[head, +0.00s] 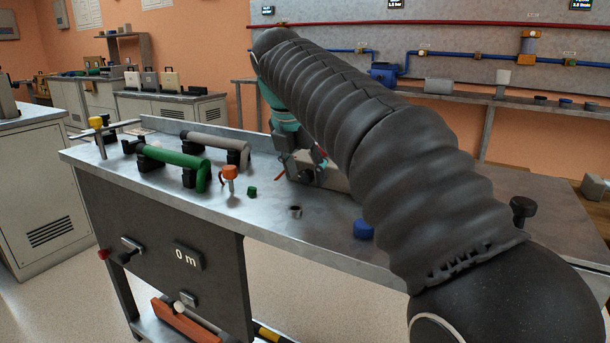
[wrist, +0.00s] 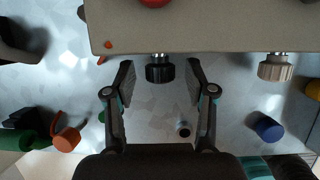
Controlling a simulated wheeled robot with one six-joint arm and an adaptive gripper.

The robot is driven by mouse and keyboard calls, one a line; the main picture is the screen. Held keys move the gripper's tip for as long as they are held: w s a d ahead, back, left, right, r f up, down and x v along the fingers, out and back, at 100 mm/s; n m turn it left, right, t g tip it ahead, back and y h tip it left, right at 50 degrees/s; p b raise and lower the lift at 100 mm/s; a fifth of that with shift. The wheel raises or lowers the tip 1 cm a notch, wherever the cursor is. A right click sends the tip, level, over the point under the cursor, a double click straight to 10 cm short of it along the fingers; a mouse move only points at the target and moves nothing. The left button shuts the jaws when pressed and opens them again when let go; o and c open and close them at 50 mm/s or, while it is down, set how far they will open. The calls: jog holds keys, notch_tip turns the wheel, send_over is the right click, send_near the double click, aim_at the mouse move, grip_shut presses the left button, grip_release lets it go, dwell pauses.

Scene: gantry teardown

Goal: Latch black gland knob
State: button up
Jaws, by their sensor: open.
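In the wrist view a black gland knob (wrist: 160,70) sticks out on a short metal neck from the edge of a beige box (wrist: 205,24). My gripper (wrist: 159,78) is open, with one finger on each side of the black knob and a gap on both sides. A beige gland knob (wrist: 275,68) sits on the same box edge to the right. In the head view my arm hides most of the box (head: 332,178), and neither the black knob nor my fingertips can be made out there.
A blue cap (head: 364,230), a small metal ring (head: 295,211) and a green cap (head: 252,192) stand on the metal bench (head: 270,222). A green pipe (head: 182,162), a grey pipe (head: 216,142) and an orange-topped part (head: 229,173) are at the left. A red knob (wrist: 153,2) shows on the box.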

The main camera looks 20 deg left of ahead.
grip_shut()
jog(key=shift+f, duration=0.15)
jog(key=y+b, duration=0.2)
jog(key=m+y+b, duration=0.1)
jog(key=b, duration=0.1)
jog(key=shift+d+f+y, duration=0.2)
jog(key=shift+d+y, duration=0.15)
jog(key=shift+y, duration=0.05)
jog(key=shift+t+y+b, duration=0.3)
jog(key=shift+y+b, duration=0.5)
jog(key=shift+b, duration=0.35)
jog(key=shift+r, duration=0.2)
